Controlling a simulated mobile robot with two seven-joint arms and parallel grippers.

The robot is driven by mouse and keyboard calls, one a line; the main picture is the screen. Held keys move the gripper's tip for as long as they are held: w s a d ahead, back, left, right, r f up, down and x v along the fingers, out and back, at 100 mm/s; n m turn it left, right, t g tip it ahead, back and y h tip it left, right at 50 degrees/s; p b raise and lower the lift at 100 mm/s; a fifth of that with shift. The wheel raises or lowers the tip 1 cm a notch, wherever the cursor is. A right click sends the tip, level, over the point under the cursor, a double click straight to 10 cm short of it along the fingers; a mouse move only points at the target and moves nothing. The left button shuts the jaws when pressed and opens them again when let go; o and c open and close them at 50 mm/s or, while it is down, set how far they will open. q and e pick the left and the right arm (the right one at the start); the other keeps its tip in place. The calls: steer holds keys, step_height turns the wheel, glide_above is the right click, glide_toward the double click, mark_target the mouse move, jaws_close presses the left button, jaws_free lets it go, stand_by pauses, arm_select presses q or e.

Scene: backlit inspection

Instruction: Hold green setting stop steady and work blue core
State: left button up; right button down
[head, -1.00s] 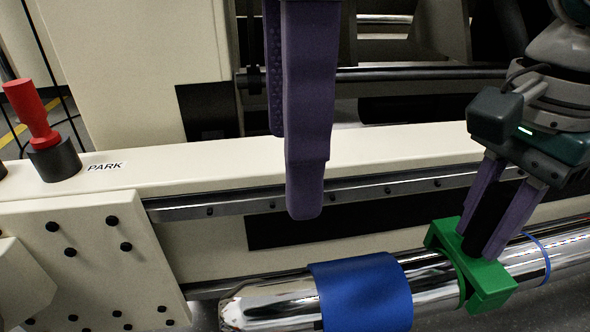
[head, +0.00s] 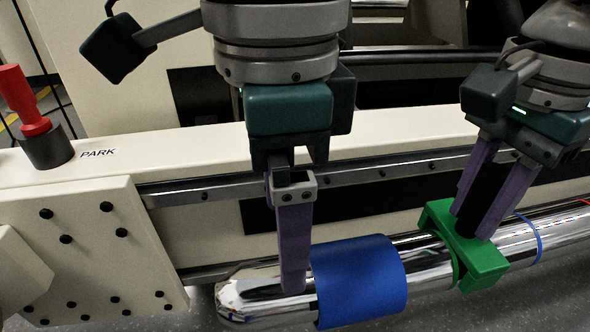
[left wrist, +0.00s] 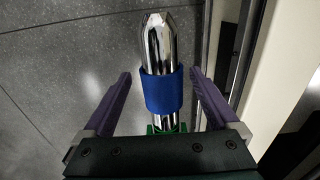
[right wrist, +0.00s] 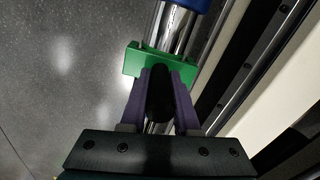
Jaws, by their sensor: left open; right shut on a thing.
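The blue core (head: 360,280) is a sleeve around a shiny chrome shaft (head: 265,298), near its left end. The green setting stop (head: 483,264) straddles the same shaft to the right of the core, with a gap between. My right gripper (head: 470,222) is shut on the stop's black grip (right wrist: 160,90), between its purple fingers. My left gripper (left wrist: 160,75) is open, its fingers on either side of the shaft and core with gaps in the left wrist view. In the head view one left finger (head: 294,245) shows at the core's left edge; the other is hidden.
A cream machine beam with a steel rail (head: 225,190) runs behind the shaft. A bolted cream plate (head: 95,240) stands left of the shaft's end. A red knob (head: 30,100) stands beside a PARK label (head: 99,153). Thin blue ring (head: 530,235) marks the shaft farther right.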

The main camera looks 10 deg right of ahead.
mark_target(323, 263)
arm_select(q)
step_height(323, 263, down, 10)
steer(key=shift+f, duration=0.1)
stand_by(0.4)
steer(key=shift+d, duration=0.25)
steer(key=shift+w+d, duration=0.2)
steer(key=shift+d, duration=1.6)
steer(key=shift+s+d, duration=0.35)
steer(key=shift+d, duration=0.35)
steer(key=shift+w+a, duration=0.3)
steer(key=shift+a, duration=0.3)
steer(key=shift+s+a, duration=0.1)
steer(key=shift+a, duration=0.15)
steer(key=shift+a+r, duration=0.1)
steer(key=shift+r, duration=4.5)
